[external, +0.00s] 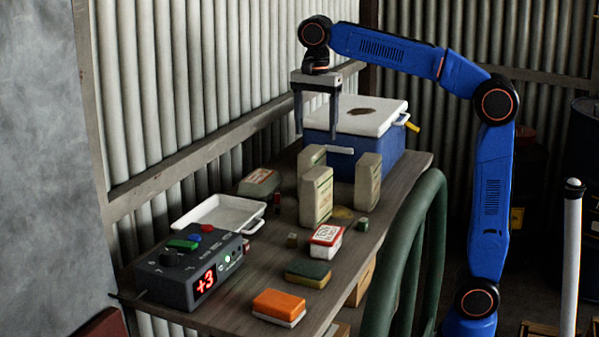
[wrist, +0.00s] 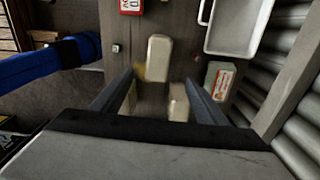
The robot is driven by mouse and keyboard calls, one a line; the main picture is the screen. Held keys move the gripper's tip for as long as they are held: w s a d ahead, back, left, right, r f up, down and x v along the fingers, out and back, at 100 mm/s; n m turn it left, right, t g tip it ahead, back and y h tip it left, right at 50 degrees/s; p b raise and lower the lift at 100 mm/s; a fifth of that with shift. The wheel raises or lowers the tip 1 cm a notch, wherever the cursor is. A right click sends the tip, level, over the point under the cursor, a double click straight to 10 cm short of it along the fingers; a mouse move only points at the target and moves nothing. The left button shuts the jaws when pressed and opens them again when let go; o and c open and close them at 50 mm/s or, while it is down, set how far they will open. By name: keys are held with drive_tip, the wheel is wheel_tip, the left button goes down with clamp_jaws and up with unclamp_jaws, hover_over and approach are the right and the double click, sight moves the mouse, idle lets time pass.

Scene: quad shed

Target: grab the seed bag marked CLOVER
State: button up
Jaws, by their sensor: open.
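Three upright pale seed bags stand on the bench in the external view: a front one (external: 316,196), a right one (external: 368,182) and a back one (external: 312,158). Their print is too small to read, so I cannot tell which is marked CLOVER. My gripper (external: 316,134) is open and empty, pointing down above the back part of the group. In the wrist view my gripper (wrist: 160,77) has one bag (wrist: 158,50) beyond its fingertips and another bag (wrist: 179,102) between the fingers, seen from above. A third pale shape near the left finger is partly hidden.
A blue cooler with a white lid (external: 385,116) stands behind the bags. A white tray (external: 219,214), a control box reading +3 (external: 190,270), a red-and-white box (external: 326,240) and orange and dark sponge-like blocks lie nearer.

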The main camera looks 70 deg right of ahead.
sight(316, 190)
drive_tip(key=f, duration=1.9)
drive_tip(key=shift+s, duration=0.2)
drive_tip(key=c, duration=1.6)
